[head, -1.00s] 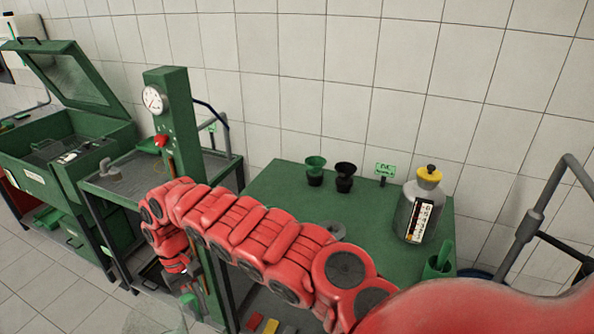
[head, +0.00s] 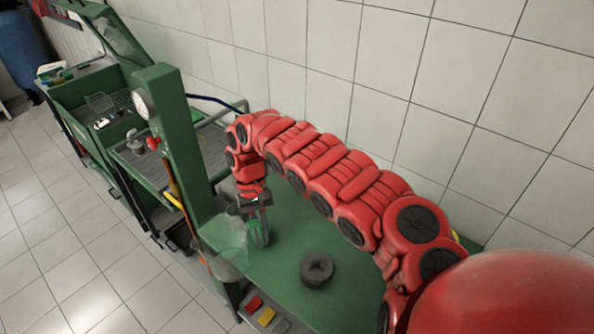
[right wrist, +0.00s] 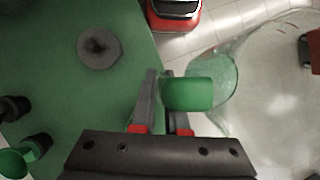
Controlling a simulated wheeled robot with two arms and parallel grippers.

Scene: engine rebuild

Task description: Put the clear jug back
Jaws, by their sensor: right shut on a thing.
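The clear jug (head: 222,250) hangs at the near left edge of the green table. In the right wrist view the jug (right wrist: 275,85) fills the right side, see-through, with a green handle (right wrist: 195,93). My right gripper (head: 257,207) is shut on the handle; its fingers (right wrist: 162,108) are on either side of it. The jug is partly over the floor, beside the table edge. My left gripper is not in view.
The green table top (head: 285,300) is largely bare in front, with a dark grey round part (head: 317,269) on it. It also shows in the right wrist view (right wrist: 98,48), near dark and green funnels (right wrist: 38,148). A green press column (head: 172,150) stands left of the jug.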

